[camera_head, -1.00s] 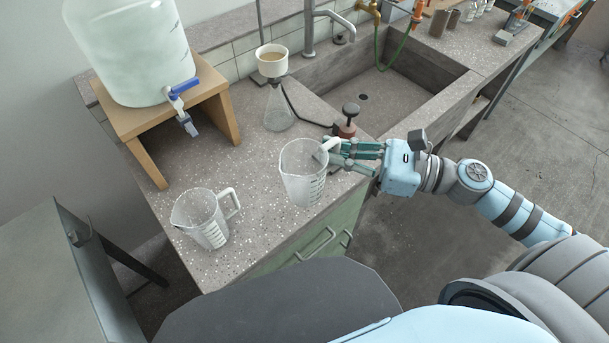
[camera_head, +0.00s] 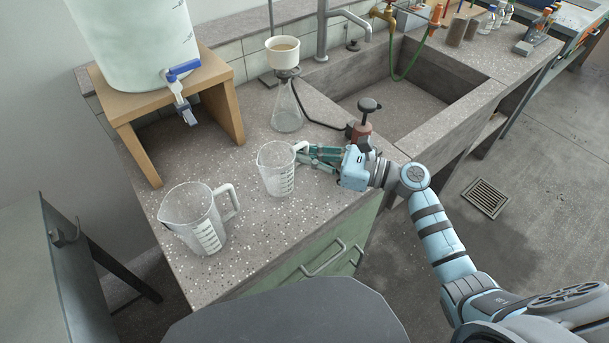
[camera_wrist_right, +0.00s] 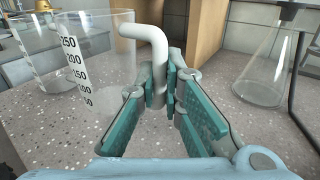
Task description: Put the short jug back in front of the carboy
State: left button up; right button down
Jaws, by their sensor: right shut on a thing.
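The held clear jug (camera_head: 276,170), which looks the shorter of two, is at mid bench, upright. My right gripper (camera_head: 304,154) comes from its right and is shut on its white handle. In the right wrist view the handle (camera_wrist_right: 150,48) is between my green-padded fingers (camera_wrist_right: 168,92), and the jug's body (camera_wrist_right: 108,68) is just left of them. I cannot tell whether its base touches the bench. The carboy (camera_head: 132,42), with a blue-handled tap, stands on a wooden stand (camera_head: 137,155) at upper left. My left gripper is not in view.
A second, larger-looking jug (camera_head: 193,212) stands near the bench's front left. A conical flask with a funnel (camera_head: 287,108) stands behind the held jug. A dark-knobbed tool (camera_head: 363,122) stands by the sink (camera_head: 440,85). Bench (camera_head: 222,170) between stand and jugs is clear.

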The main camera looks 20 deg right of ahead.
notch_tip(320, 180, down, 4)
jog(key=shift+f+b, duration=0.1)
jog(key=shift+b, duration=0.65)
jog(key=c, duration=2.2)
grip_release()
jog(key=o, duration=0.5)
jog(key=shift+s+r, duration=0.1)
jog(key=shift+r, duration=0.1)
jog(key=v, duration=1.2)
jog(key=shift+p, duration=0.3)
